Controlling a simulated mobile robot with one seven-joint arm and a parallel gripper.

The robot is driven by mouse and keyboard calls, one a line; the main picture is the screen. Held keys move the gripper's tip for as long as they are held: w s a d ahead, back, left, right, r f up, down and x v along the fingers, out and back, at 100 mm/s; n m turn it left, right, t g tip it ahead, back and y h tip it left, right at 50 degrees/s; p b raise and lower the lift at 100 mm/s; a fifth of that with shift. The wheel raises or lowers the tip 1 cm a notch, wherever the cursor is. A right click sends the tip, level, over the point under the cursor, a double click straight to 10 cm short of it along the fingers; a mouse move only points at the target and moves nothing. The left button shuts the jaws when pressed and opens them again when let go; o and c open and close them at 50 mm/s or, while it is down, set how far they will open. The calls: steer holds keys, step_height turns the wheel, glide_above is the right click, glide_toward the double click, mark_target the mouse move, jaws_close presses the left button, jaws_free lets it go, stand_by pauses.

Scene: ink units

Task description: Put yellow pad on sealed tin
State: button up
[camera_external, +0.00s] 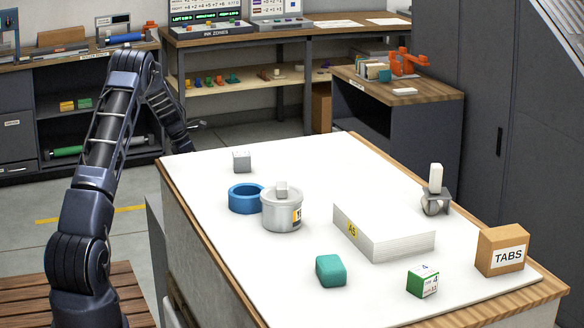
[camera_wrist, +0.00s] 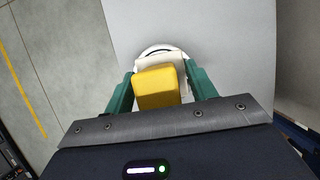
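The sealed tin (camera_external: 282,215) looks like the grey round lidded can with a knob on top and a small yellow and white label. It stands upright on the white table, beside a blue ring. The yellow pad (camera_wrist: 157,88) sits between the green fingers of my gripper (camera_wrist: 160,84) in the wrist view, and the gripper looks shut on it. A white piece with a rounded dark-edged part shows just beyond the pad; I cannot tell what it is. In the external view my arm bends down behind the table's far left corner, and the fingers and pad are not visible there.
On the table (camera_external: 300,293) are the blue ring (camera_external: 245,200), a grey cube (camera_external: 241,162), a white block marked A5 (camera_external: 384,238), a teal block (camera_external: 331,270), a lettered cube (camera_external: 422,281), a grey holder (camera_external: 436,200) and a TABS box (camera_external: 502,251).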

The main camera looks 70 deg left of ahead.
steer(key=shift+r, duration=0.1)
steer(key=v, duration=1.2)
steer(key=shift+w+r, duration=0.1)
steer(key=w+d+r+m, duration=0.35)
steer(key=d+r, duration=0.25)
steer(key=d, duration=0.5)
steer(key=w+d+r+m, duration=0.35)
steer(key=d+r, duration=0.25)
steer(key=d, duration=0.5)
steer(key=w+d+r+m, duration=0.2)
steer(key=d+r+m, duration=0.35)
steer(key=d, duration=0.55)
steer(key=s+d+r+m, duration=0.3)
steer(key=d+m, duration=0.1)
steer(key=d, duration=0.7)
steer(key=s+d+r+m, duration=0.3)
steer(key=d+m, duration=0.1)
steer(key=d, duration=0.8)
steer(key=s+d+f+m, duration=0.2)
steer(key=s+d+m, duration=0.5)
steer(key=s+d, duration=0.3)
steer(key=s+d+f+m, duration=0.3)
steer(key=s+d+m, duration=0.5)
steer(key=s+d, duration=0.3)
steer(key=shift+s+f, duration=0.15)
steer(key=shift+s, duration=0.75)
